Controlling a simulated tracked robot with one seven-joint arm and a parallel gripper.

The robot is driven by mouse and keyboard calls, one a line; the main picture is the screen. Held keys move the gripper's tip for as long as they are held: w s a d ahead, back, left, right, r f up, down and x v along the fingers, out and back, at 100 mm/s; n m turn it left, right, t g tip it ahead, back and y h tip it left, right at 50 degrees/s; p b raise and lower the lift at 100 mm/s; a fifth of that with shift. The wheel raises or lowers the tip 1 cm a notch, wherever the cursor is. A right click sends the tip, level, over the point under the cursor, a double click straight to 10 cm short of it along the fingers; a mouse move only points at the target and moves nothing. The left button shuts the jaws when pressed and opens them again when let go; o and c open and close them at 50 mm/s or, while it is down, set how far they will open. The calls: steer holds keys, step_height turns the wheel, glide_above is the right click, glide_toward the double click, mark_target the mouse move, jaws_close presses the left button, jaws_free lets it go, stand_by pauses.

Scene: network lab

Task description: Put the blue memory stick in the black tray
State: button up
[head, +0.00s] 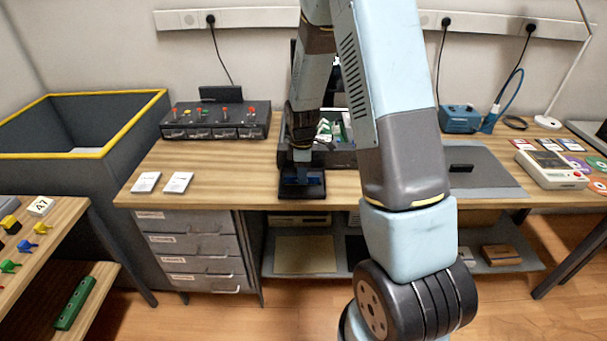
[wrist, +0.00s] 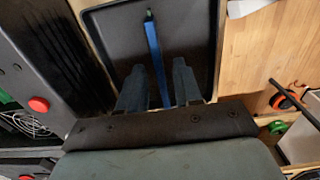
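The blue memory stick (wrist: 153,55) is a long thin strip. In the wrist view it runs over the floor of the black tray (wrist: 112,28) and back between my fingers. It appears to lie in the tray, though its near end is hidden. My gripper (wrist: 159,70) is open, with a finger on each side of the stick and narrow gaps between. In the head view my gripper (head: 301,178) is low over the black tray (head: 303,194) at the bench's front edge. Bits of blue stick (head: 315,181) show beside the fingers.
Behind the tray stands an open dark case (head: 343,157) with a green board inside. A grey mat (head: 490,180) lies to the right. Two white cards (head: 146,182) and a switch box (head: 215,120) are to the left. The bench between cards and tray is clear.

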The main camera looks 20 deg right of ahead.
steer(key=s+r+m+t, duration=0.1)
steer(key=s+r+m, duration=0.15)
steer(key=r, duration=0.75)
steer(key=s+r+m, duration=0.1)
steer(key=s+r, duration=0.2)
steer(key=r, duration=0.8)
steer(key=s+r+m+t, duration=0.2)
steer(key=s+r+m, duration=0.3)
steer(key=s, duration=0.6)
steer(key=s+r+m+t, duration=0.2)
steer(key=s+r+m, duration=0.4)
steer(key=s, duration=0.5)
steer(key=shift+s+d+r+t, duration=0.15)
steer(key=shift+s+r+t, duration=0.2)
steer(key=shift+r, duration=0.6)
